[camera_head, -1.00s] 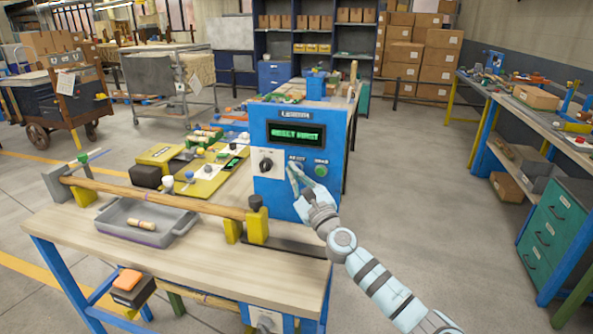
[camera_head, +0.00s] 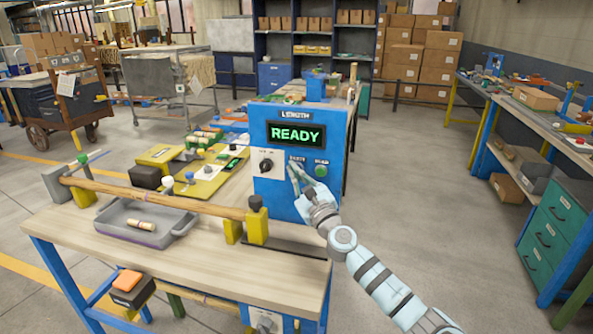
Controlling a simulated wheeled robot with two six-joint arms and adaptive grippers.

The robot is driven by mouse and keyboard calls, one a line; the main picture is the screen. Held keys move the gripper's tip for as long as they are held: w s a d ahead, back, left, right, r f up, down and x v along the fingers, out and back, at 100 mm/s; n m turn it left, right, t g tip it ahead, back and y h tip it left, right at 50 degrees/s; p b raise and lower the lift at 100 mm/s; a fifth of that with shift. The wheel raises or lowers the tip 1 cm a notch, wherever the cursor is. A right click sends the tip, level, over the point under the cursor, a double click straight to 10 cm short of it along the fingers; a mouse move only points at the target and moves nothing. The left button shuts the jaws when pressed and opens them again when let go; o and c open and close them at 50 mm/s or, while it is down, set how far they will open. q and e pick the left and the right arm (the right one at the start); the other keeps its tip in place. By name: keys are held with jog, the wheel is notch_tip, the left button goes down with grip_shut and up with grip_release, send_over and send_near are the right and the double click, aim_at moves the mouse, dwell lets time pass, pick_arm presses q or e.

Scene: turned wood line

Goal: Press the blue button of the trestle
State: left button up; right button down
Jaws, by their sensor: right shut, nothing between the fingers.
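The blue panel (camera_head: 262,112) of the trestle stands upright at the back right corner of the wood-topped bench. Its display (camera_head: 295,134) reads READY in green, under the label LENGTH. My right gripper (camera_head: 296,168) is shut and empty, its fingertips at the left of the two button places on the panel. They cover that place, so the blue button itself cannot be made out, nor whether the tips touch it. A green button (camera_head: 321,171) shows just right of the fingers. A black knob (camera_head: 266,165) sits on a white plate to the left. My left gripper is not in view.
A long wooden rod (camera_head: 150,199) lies across yellow supports on the bench. A grey tray (camera_head: 172,238) with a short turned piece (camera_head: 142,225) sits below it. A yellow board (camera_head: 205,180) with small parts lies behind. Floor to the right is clear.

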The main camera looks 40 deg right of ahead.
jog(key=shift+a, duration=0.1)
jog(key=shift+s+a+p, duration=0.5)
jog(key=shift+a+p, duration=0.05)
jog(key=s+a+p, duration=0.1)
jog(key=a, duration=0.1)
jog(key=s+a+p, duration=0.1)
jog(key=a+p, duration=0.1)
jog(key=shift+s, duration=0.4)
dwell(0.8)
